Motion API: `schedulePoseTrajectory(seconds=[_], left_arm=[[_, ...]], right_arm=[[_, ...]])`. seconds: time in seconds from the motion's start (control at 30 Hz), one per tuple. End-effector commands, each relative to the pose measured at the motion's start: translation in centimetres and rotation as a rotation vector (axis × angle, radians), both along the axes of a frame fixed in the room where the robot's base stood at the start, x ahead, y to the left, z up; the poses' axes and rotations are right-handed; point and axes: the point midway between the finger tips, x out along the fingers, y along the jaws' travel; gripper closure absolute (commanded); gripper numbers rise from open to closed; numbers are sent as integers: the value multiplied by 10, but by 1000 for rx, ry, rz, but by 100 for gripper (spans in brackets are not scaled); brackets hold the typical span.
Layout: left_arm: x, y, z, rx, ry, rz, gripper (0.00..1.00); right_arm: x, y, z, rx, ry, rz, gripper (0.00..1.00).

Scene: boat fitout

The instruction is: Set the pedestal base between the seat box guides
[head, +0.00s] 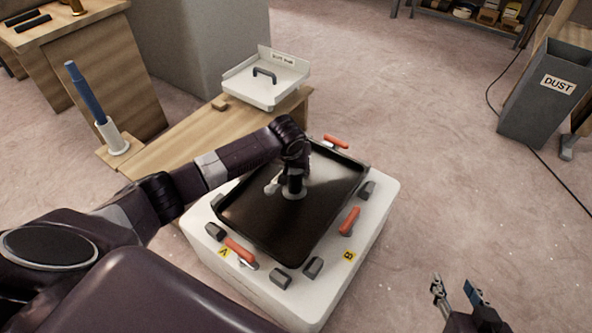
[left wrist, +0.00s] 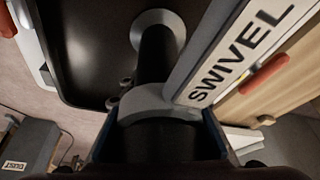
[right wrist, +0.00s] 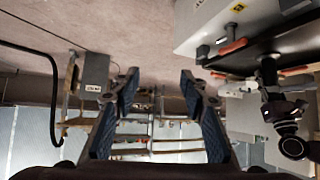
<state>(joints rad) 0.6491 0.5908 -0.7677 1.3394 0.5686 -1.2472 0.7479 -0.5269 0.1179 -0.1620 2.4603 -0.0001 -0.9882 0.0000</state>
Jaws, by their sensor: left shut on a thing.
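The pedestal base is a wide black tray-like plate (head: 253,213) with a short post (left wrist: 155,58) rising from a pale round flange. It is over the top of the white seat box (head: 315,303), among the grey guides (head: 281,278). I cannot tell whether it rests on the box or hangs just above it. My left gripper (head: 291,187) reaches down at its middle and is shut on the post, at a grey collar (left wrist: 160,103). A grey bar marked SWIVEL (left wrist: 240,50) sticks out beside the collar. My right gripper (head: 456,288) is open and empty, away to the lower right.
Orange-handled clamps (head: 349,220) stand around the box, with A and B tags on its near side. A blue-handled tool stands in a white holder (head: 113,139). A grey DUST bin (head: 545,95) is at right.

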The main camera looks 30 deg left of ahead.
Motion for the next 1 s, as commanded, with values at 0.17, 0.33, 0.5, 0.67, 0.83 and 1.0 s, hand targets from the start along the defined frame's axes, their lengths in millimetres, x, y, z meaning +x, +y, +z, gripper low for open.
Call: schedulePoseTrajectory(seconds=[0.17,0.33,0.5,0.67,0.83,1.0], left_arm=[[3,0,2,-2,-10,0,100],[3,0,-1,-2,-10,0,100],[3,0,-4,-2,-10,0,100],[3,0,-6,-2,-10,0,100],[4,0,-9,-2,-10,0,100],[3,0,-11,-2,-10,0,100]], right_arm=[[4,2,4,6,-21,1,60],[7,4,8,14,-43,2,60],[11,6,13,22,-68,3,60],[14,8,16,27,-85,5,60],[17,9,20,31,-108,6,60],[20,10,25,37,-133,8,60]])
